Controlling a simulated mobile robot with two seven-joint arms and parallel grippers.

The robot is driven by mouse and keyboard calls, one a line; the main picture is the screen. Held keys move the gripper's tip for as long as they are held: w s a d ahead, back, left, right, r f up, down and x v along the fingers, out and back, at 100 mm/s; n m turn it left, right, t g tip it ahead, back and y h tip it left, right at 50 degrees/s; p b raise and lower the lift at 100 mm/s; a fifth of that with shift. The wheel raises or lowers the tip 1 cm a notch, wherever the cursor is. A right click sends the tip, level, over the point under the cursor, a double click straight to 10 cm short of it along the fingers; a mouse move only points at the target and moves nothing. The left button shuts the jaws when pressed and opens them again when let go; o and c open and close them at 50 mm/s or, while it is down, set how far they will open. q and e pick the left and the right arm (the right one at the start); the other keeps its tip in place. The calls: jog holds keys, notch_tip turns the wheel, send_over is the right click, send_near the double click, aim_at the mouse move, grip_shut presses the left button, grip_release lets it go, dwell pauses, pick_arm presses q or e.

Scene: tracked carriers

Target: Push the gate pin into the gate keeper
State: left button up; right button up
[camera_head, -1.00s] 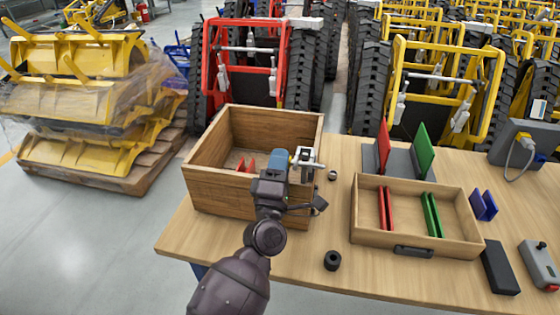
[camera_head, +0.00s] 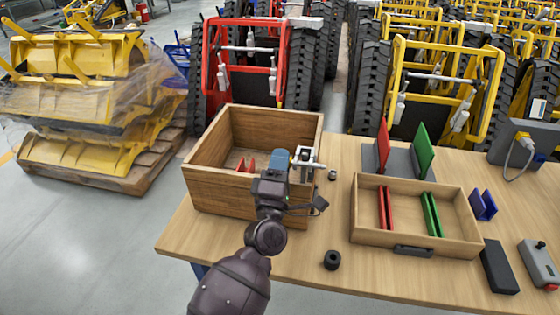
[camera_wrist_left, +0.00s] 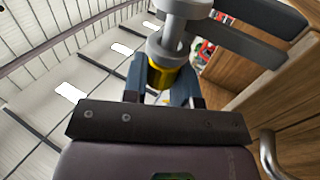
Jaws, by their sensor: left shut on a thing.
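My left gripper (camera_head: 284,160) is at the front right corner of the open wooden crate (camera_head: 215,187). In the left wrist view its blue-grey fingers (camera_wrist_left: 164,84) are shut on the gate pin (camera_wrist_left: 166,48), a grey round part with a yellow band. A light grey metal bracket (camera_head: 308,157), which looks like the gate keeper, shows just right of the fingers in the head view. The gripper hides much of the pin there, and I cannot tell how far it reaches into the keeper. My right gripper is not in view.
Red plates (camera_head: 246,165) stand inside the crate. A shallow wooden tray (camera_head: 372,237) with red and green plates is to the right on the table (camera_head: 300,262).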

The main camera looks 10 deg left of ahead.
pick_arm(q)
jog(key=shift+d, duration=0.35)
jog(key=o, duration=1)
jog(key=shift+s+f, duration=0.15)
jog(key=shift+b+v, duration=0.7)
jog(key=shift+v, duration=4.55)
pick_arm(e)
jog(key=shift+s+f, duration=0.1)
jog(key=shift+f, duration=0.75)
